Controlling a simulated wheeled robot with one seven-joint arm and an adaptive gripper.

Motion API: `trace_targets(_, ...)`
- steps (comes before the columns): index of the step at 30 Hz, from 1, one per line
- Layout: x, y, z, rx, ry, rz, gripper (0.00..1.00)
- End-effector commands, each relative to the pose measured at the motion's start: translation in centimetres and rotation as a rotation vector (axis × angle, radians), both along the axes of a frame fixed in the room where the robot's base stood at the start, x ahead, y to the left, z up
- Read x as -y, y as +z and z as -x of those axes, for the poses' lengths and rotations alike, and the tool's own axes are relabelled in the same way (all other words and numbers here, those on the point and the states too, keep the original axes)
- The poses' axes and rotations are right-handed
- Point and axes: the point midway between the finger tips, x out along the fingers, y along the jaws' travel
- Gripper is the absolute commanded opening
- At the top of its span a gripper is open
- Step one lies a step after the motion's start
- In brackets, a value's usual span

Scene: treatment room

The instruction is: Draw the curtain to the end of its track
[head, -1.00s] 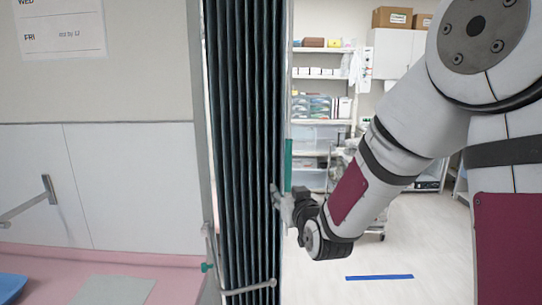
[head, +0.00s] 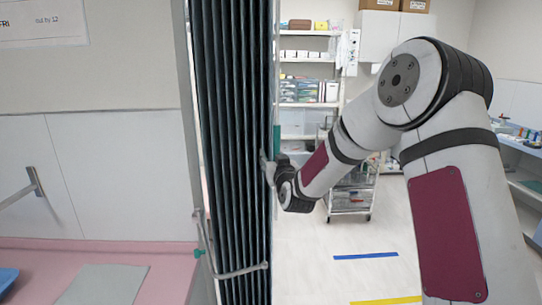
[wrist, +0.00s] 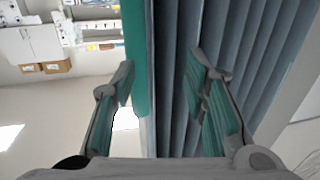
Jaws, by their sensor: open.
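The dark grey-green pleated curtain (head: 232,120) hangs in tight vertical folds in the middle of the head view. A green grip strip (head: 277,138) runs along its right edge. My gripper (head: 267,168) is at that edge, just below the visible part of the strip; its fingers are partly hidden there. In the wrist view the jaws (wrist: 162,84) are open. The green strip (wrist: 136,60) and the curtain's pale edge lie between the fingers in the picture. The right finger overlaps the folds (wrist: 230,50). I cannot tell whether either finger touches.
A metal rail (head: 241,270) crosses the curtain low down. A pink surface (head: 100,258) with a grey sheet lies at the left. Shelves (head: 308,55) and a cart (head: 350,195) stand behind at the right. The floor (head: 330,278) there is open, with blue and yellow tape.

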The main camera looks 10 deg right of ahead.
Motion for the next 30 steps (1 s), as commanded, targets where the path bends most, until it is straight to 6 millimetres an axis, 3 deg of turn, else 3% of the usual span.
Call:
trace_targets(7, 0.0, 0.0, -2.3, 0.0, 0.001, -0.001, 0.41)
trace_targets(18, -0.3, 0.1, -2.6, 0.001, 0.006, 0.0, 0.43)
trace_targets(24, -0.6, 0.1, -2.7, 0.002, 0.01, 0.0, 0.0)
trace_targets(30, -0.6, 0.1, -2.7, 0.002, 0.011, 0.0, 0.0)
